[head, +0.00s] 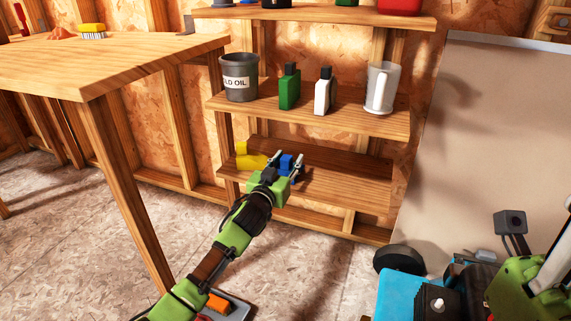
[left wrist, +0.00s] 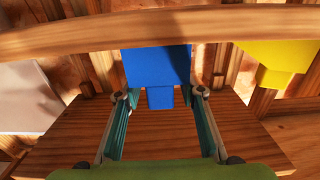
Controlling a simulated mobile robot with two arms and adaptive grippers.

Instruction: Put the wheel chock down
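My left gripper (head: 284,164) reaches to the lower shelf with its two fingers spread. A blue block-like thing (head: 287,162) stands at its fingertips. In the left wrist view the blue thing (left wrist: 158,68) shows between the open fingers (left wrist: 158,98), with a gap on each side. A yellow stepped or wedge-like thing (head: 252,161) is just left of it in the head view and shows at the upper right in the left wrist view (left wrist: 276,60). I cannot tell for sure which of the two is the wheel chock.
The shelf above holds an oil tin (head: 239,76), a green bottle (head: 289,88), a white bottle (head: 324,92) and a clear jug (head: 381,88). A wooden workbench (head: 120,62) stands at left. The lower shelf's right part (head: 350,182) is bare. Blue machinery (head: 400,292) is at lower right.

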